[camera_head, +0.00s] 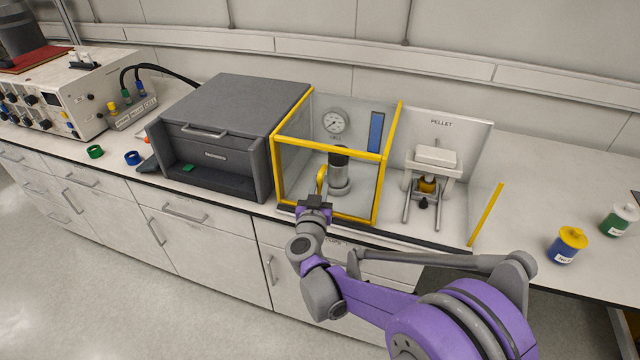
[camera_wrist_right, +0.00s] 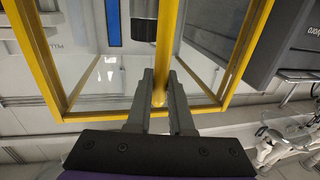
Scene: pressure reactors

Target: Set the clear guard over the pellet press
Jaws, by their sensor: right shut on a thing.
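The clear guard (camera_head: 380,193), a see-through box with a yellow frame, stands around a gauge and a grey-black cylinder, left of the pellet press. The pellet press (camera_head: 435,160) has a white top block, two rods and a small yellow part; it stands uncovered before a panel marked PELLET. My right gripper (camera_head: 318,198) is shut on the guard's yellow upright handle (camera_head: 321,178) at its front. In the right wrist view, the gripper's two fingers (camera_wrist_right: 160,98) lie either side of the yellow handle (camera_wrist_right: 165,45). My left gripper is not in view.
A dark grey cabinet (camera_head: 235,110) stands close left of the guard. A yellow-edged clear side panel (camera_head: 486,213) rises right of the press. Jars with yellow (camera_head: 568,246) and white (camera_head: 619,221) lids stand far right. A white instrument (camera_head: 75,95) is far left.

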